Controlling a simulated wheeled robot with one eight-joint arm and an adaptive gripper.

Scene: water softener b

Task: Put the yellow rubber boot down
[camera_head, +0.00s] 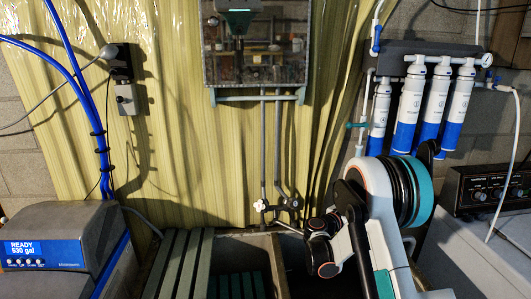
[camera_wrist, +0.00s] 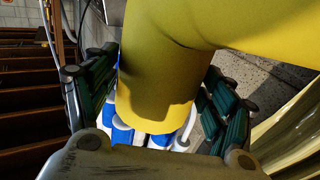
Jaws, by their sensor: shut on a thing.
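The yellow rubber boot (camera_wrist: 155,85) fills the middle and upper right of the wrist view, close to the camera. My gripper (camera_wrist: 160,98) is shut on the boot, with a dark green ribbed finger on each side of it. The tubular part of the boot lies between the fingers, and another part runs off the top right of the picture. The boot does not show in the head view, where my arm is at the lower right and my gripper cannot be made out.
A slatted grey-green rack (camera_head: 185,262) stands beside a basin (camera_head: 250,243) under taps (camera_head: 277,206). A water softener (camera_head: 60,245) stands at left. Blue-and-white filters (camera_head: 408,105) hang at right above an appliance (camera_head: 492,188). Brown slats (camera_wrist: 28,95) show in the wrist view.

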